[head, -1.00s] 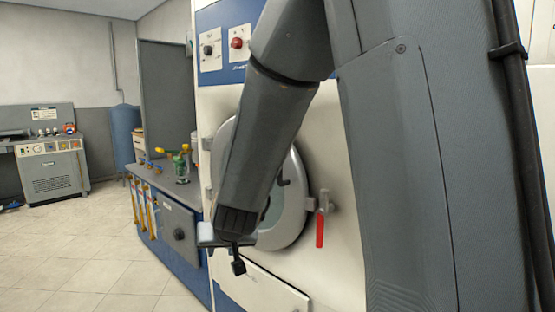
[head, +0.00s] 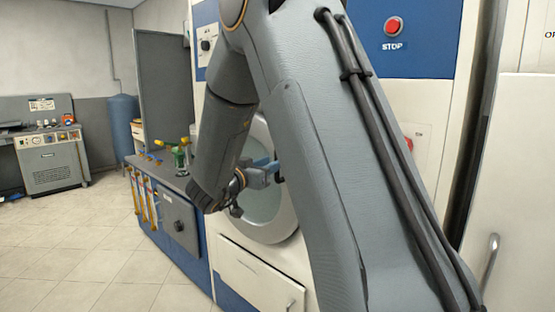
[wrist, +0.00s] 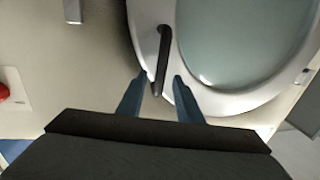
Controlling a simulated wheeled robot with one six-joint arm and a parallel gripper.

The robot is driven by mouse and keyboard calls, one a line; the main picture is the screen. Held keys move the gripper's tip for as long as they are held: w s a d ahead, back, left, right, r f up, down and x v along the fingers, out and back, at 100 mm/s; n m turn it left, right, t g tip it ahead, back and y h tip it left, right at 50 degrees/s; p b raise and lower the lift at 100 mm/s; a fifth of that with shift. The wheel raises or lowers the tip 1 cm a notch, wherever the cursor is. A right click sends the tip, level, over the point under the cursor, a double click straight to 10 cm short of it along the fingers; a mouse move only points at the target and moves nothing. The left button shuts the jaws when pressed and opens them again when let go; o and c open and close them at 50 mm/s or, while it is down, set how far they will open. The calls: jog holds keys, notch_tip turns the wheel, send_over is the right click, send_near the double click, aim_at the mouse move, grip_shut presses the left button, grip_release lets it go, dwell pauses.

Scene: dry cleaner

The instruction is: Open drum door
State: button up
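The round drum door (head: 283,222) has a pale metal rim and grey-green glass. It is largely behind my arm in the head view and looks closed against the machine. In the wrist view the door rim (wrist: 205,103) fills the upper right, and a dark bar handle (wrist: 164,48) stands on its left side. My gripper (wrist: 160,76) is open, with one blue finger on each side of the handle's lower end. I cannot tell whether either finger touches it. In the head view my gripper (head: 278,170) is in front of the door, partly hidden by my arm.
A blue bench (head: 150,212) with tools stands left of the machine. A white drawer panel (head: 255,275) lies below the door. A red stop button (head: 393,26) is at upper right. The tiled floor at left is clear.

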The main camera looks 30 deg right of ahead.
aim_at(277, 177)
jog(key=shift+p+x, duration=0.35)
jog(key=shift+x, duration=1.75)
jog(key=shift+c, duration=0.5)
grip_shut()
